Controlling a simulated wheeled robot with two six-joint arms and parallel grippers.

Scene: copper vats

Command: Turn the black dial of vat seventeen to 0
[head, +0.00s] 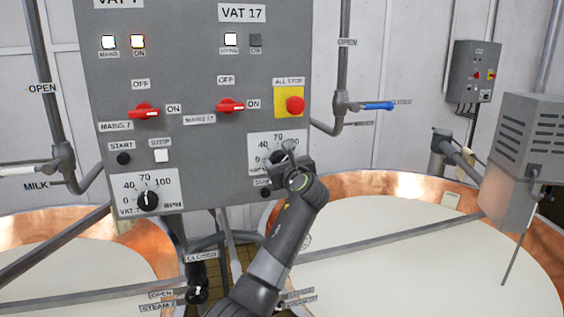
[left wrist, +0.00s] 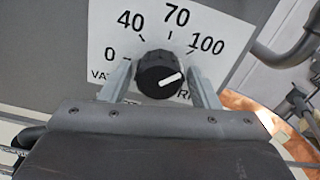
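The black dial of vat seventeen (left wrist: 159,74) is in the middle of the left wrist view, on a white scale plate (left wrist: 228,25) marked 0, 40, 70 and 100. Its white pointer line points right and slightly up, roughly toward the 100 side. My left gripper (left wrist: 160,66) is open, with one finger on each side of the dial; narrow gaps seem to show. In the head view, my left gripper (head: 283,156) is at the plate (head: 265,139) under the VAT 17 label and hides most of the dial. My right gripper is not in view.
The grey panel (head: 190,60) also carries the vat 7 dial (head: 148,200), two red switches and a red stop button (head: 295,104). A pipe with a blue-handled valve (head: 375,106) stands to the right. Copper vats (head: 548,240) lie below.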

